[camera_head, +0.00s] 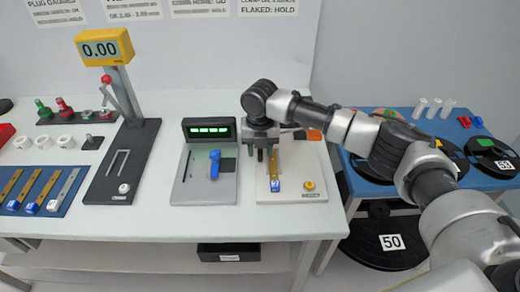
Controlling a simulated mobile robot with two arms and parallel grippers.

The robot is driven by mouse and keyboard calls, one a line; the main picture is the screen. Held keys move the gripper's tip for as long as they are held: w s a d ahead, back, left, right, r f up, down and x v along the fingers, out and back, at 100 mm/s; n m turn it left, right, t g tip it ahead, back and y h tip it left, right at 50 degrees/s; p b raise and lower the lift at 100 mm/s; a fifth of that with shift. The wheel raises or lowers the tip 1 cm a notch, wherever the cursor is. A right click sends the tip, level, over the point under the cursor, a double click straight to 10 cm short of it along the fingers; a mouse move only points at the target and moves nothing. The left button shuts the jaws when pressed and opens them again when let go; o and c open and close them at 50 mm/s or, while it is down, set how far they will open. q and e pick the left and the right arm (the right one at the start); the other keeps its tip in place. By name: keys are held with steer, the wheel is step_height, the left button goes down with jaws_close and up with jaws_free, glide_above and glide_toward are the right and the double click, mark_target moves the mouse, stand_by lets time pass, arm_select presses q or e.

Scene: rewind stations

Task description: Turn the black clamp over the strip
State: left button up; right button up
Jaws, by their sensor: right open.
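A brass strip (274,165) with a blue end block lies lengthwise on the white-topped station (308,172) right of centre. My right gripper (262,152) comes in from the right and hangs over the back left part of this station, fingers down and open, beside the strip's upper end. The black clamp cannot be made out apart from the dark gripper fingers; the gripper and wrist cover the back of the station. I cannot tell whether the fingers touch anything. My left gripper is not in view.
Left of the gripper stands a grey station with a green-lit display (209,130) and a blue handle (215,163). A yellow gauge (105,47) reading 0.00 stands further left. A blue mat (42,190) holds several strips. A blue table (375,189) with black reels stands right.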

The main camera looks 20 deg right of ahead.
steer(key=shift+f, duration=0.5)
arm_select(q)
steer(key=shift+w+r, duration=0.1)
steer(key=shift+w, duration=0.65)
arm_select(e)
jaws_close()
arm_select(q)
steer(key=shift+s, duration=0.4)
